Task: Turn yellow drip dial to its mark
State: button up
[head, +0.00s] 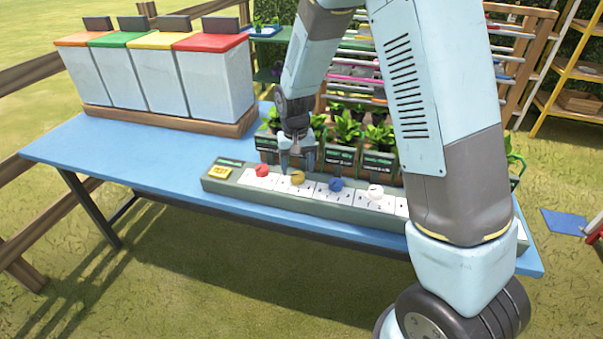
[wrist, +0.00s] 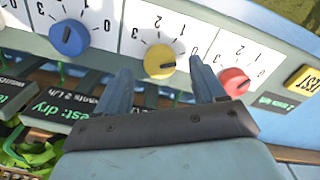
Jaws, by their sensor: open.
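The yellow dial (wrist: 159,61) sits on a white numbered plate between a blue and a red dial. In the wrist view its dark pointer line points roughly right, towards the 0 side. Which number is its mark I cannot tell. The yellow dial also shows in the head view (head: 297,179). My gripper (wrist: 161,66) is open, its fingers pointing at the panel, one tip on each side of the yellow dial. I cannot tell whether the tips touch it. In the head view my gripper (head: 297,157) is just above the dial.
The red dial (wrist: 234,81) and blue dial (wrist: 70,38) stand close on either side. A yellow TEST button (head: 220,171) is at the panel's left end. Labelled potted plants (head: 346,130) stand behind the panel. Several lidded bins (head: 216,80) are at the table's back left.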

aim_at(298, 177)
jog(key=shift+f, duration=1.5)
jog(key=shift+c, duration=0.3)
